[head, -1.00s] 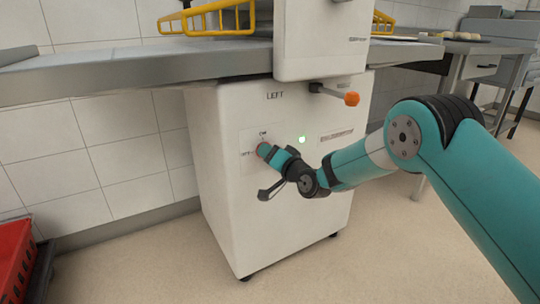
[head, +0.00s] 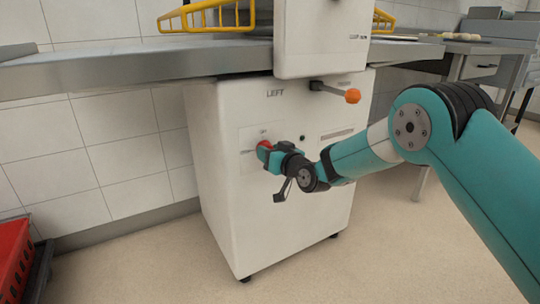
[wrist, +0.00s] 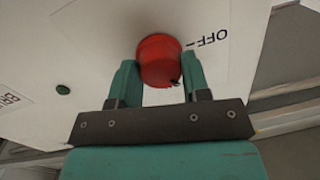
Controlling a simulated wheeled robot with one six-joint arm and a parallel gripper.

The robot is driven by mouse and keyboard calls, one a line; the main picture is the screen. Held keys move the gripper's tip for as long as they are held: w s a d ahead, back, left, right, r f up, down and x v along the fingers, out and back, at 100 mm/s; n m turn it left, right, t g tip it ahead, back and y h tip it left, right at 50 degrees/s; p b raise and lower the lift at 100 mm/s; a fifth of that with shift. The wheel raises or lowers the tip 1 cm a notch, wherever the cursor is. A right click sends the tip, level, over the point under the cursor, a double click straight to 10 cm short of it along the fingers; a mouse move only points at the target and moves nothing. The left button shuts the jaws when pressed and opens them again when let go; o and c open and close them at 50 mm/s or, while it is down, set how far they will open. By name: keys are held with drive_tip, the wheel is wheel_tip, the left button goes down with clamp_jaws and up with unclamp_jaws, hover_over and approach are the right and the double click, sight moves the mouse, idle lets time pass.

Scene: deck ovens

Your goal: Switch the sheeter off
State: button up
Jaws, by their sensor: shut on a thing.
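My gripper (wrist: 158,85) is shut on the red knob, one teal finger on each side. In the head view my gripper (head: 266,150) hides most of the knob. The small round indicator lamp (head: 302,138) right of the knob is dark; it also shows as dark green in the wrist view (wrist: 63,90).
An orange-tipped lever (head: 352,96) sticks out above my wrist. The steel bench (head: 130,72) runs over the cabinet. Yellow guards (head: 208,18) are on top. The floor in front is clear.

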drive_tip(key=n+b, duration=0.1)
drive_tip(key=n, duration=0.3)
drive_tip(key=n+h+b, duration=0.1)
drive_tip(key=n, duration=0.4)
drive_tip(key=shift+a+n+h, duration=0.1)
drive_tip(key=shift+n+h, duration=0.2)
idle(0.6)
drive_tip(key=o, duration=0.9)
drive_tip(key=shift+o, duration=0.2)
drive_tip(key=p+v, duration=0.1)
drive_tip(key=v, duration=1.6)
drive_tip(key=shift+s+p, duration=0.3)
